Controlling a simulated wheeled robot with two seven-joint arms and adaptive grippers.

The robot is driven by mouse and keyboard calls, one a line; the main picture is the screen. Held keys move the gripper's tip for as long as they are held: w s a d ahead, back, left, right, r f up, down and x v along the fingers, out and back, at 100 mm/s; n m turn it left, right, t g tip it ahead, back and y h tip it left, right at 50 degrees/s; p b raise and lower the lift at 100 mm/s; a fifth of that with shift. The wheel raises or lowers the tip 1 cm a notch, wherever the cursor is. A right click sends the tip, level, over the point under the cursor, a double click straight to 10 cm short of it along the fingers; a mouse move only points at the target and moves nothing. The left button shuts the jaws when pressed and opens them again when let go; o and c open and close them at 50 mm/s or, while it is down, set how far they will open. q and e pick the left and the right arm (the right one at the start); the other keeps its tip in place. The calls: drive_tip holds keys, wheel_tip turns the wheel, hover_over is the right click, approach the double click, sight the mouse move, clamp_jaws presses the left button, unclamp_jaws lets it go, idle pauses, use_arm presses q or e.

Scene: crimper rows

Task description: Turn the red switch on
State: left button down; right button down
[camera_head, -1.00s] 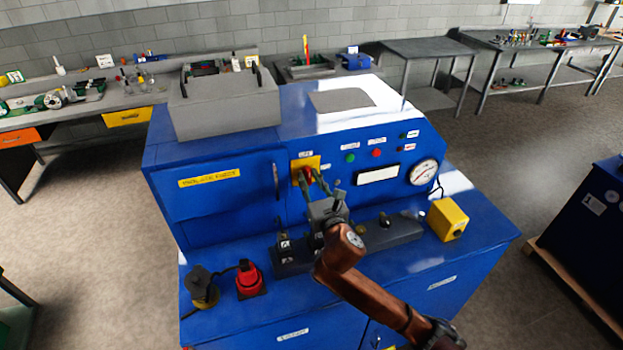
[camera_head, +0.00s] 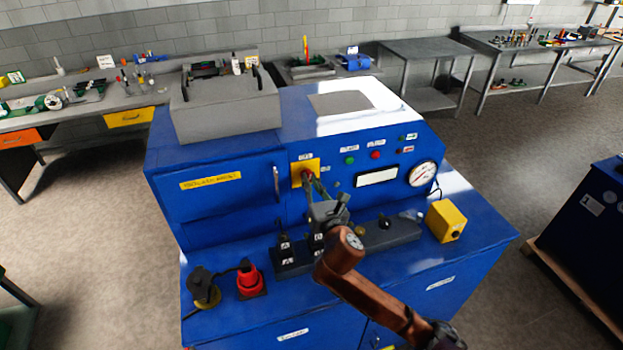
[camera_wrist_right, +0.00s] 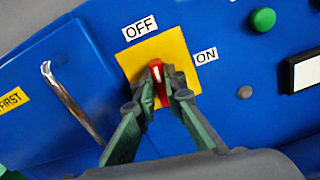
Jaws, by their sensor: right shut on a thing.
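The red switch (camera_wrist_right: 159,84) is a rotary handle on a yellow plate (camera_wrist_right: 133,60) on the front of a blue machine. The plate also shows in the head view (camera_head: 299,166). In the right wrist view the handle points roughly toward the "OFF" label (camera_wrist_right: 139,28) above the plate. The "ON" label (camera_wrist_right: 205,55) is to the plate's right. My right gripper (camera_head: 309,178) is shut on the red switch, with one green finger on each side of it in the wrist view (camera_wrist_right: 160,88). The fingers hide part of the handle. My left gripper is not in view.
A green button (camera_wrist_right: 263,19), a display (camera_head: 377,177) and a round gauge (camera_head: 423,173) are to the plate's right. A door handle (camera_head: 276,184) is to its left. Below, the ledge carries a red plug-like part (camera_head: 249,280), dark switch blocks and a yellow box (camera_head: 446,221).

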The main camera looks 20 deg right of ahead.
drive_tip(key=m+p, duration=0.3)
drive_tip(key=m, duration=0.1)
drive_tip(key=shift+d+r, duration=0.1)
drive_tip(key=shift+d+f+m+p, duration=0.15)
drive_tip(key=shift+m+p, duration=0.9)
drive_tip(key=shift+m, duration=2)
drive_tip(key=shift+f+m+p, duration=0.2)
drive_tip(key=shift+m+p, duration=0.8)
drive_tip(key=shift+m, duration=2.05)
